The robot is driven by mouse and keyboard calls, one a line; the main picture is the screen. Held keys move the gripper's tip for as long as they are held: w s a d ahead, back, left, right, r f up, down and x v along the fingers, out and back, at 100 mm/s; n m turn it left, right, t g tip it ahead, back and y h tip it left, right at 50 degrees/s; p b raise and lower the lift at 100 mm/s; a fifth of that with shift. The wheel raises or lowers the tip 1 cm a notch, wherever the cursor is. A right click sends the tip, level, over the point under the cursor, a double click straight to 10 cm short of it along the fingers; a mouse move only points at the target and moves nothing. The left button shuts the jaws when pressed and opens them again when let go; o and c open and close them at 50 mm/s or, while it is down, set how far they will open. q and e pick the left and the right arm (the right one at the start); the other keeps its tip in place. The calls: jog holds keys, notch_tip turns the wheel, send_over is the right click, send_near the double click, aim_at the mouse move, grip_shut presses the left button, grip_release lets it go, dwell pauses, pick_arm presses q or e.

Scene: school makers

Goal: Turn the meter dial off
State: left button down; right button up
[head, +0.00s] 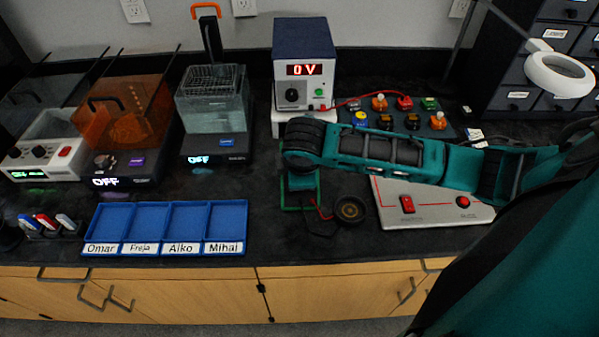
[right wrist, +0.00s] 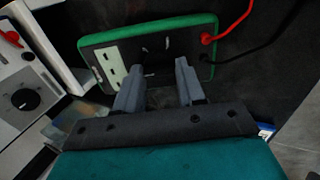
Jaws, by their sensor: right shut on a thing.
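The meter (right wrist: 90,50) is a dark device with a green rim in the right wrist view. It has a pale panel on the left of its face and red and black leads at its right end. In the head view its green edge (head: 284,196) shows beneath my right arm, which covers most of it. My right gripper (right wrist: 158,80) points down at the meter's face, its two grey fingers shut on the dial with a narrow gap between them. The dial itself is hard to make out between the fingers. My left gripper is in neither view.
A power supply (head: 305,55) reading 0 V stands behind the meter. A buzzer-like round part (head: 350,209) and a grey panel with red switches (head: 435,215) lie to the right. Blue named trays (head: 133,223) are at the left front.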

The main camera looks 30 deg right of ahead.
dwell(0.3)
jog(key=o, duration=1)
jog(key=shift+o, duration=0.2)
jog(key=v, duration=1.3)
jog(key=shift+a+f, duration=0.1)
